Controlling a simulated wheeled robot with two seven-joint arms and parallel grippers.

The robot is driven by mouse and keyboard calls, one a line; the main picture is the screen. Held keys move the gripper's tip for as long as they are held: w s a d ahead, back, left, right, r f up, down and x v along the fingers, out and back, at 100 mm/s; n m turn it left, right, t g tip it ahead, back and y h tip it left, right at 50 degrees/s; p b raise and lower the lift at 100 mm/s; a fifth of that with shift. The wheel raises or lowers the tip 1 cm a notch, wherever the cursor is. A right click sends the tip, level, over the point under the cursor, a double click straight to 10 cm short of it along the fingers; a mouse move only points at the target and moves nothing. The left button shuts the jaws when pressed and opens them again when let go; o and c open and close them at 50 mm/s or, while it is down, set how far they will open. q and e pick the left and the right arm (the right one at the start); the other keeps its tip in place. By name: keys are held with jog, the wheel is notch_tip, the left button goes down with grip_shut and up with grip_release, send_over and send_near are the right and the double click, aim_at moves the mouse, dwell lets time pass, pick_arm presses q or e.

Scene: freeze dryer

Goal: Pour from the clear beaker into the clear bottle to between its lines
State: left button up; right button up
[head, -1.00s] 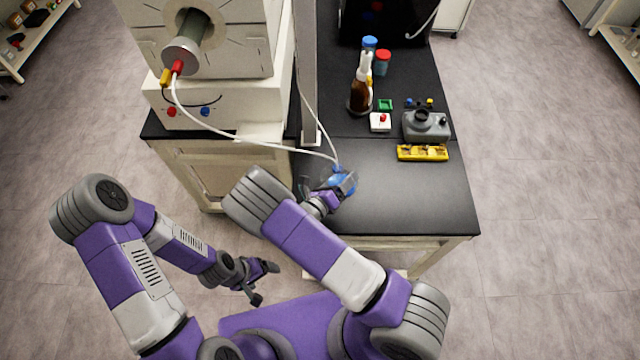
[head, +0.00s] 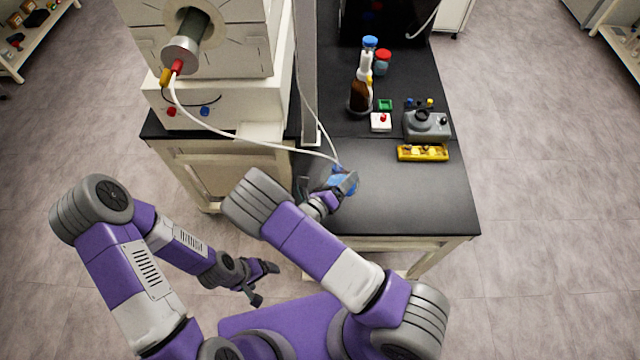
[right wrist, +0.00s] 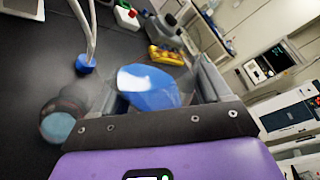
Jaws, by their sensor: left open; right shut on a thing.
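My right gripper (right wrist: 160,82) is shut on a clear beaker (right wrist: 148,88) with blue liquid, held tilted over the black bench. The gripper (head: 343,184) and blue liquid also show in the head view, partly covered by my wrist. A clear rounded vessel (right wrist: 60,122), which looks like the bottle, stands beside the beaker at the left of the right wrist view. A pale blue patch shows in it; its lines cannot be made out. My left gripper (head: 265,284) is open and empty, in front of and below the bench, away from both vessels.
A blue cap (right wrist: 86,64) with white tubes stands close behind the beaker. A yellow rack (head: 422,153), a grey device (head: 427,124) and a brown bottle (head: 360,95) stand further back. The bench's front right (head: 420,205) is clear. A metal post (head: 308,80) rises at the left.

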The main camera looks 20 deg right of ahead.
dwell(0.9)
jog(key=shift+r+n+h, duration=0.45)
jog(key=shift+n+h, duration=0.05)
jog(key=shift+n, duration=0.4)
dwell(1.6)
jog(key=shift+a+f+n+t+h+b, duration=0.15)
jog(key=shift+f+n+t+h+b, duration=0.25)
jog(key=shift+n+b, duration=0.55)
dwell(3.3)
jog(key=shift+r+m+y+p, duration=0.3)
jog(key=shift+r+m+p, duration=0.35)
jog(key=shift+p, duration=0.3)
jog(key=shift+d+f+m+g+y, duration=0.25)
jog(key=shift+f+m+y, duration=0.2)
jog(key=shift+m, duration=0.85)
jog(key=shift+a+f+y, duration=0.1)
jog(key=shift+f+y, duration=0.05)
jog(key=shift+y, duration=0.1)
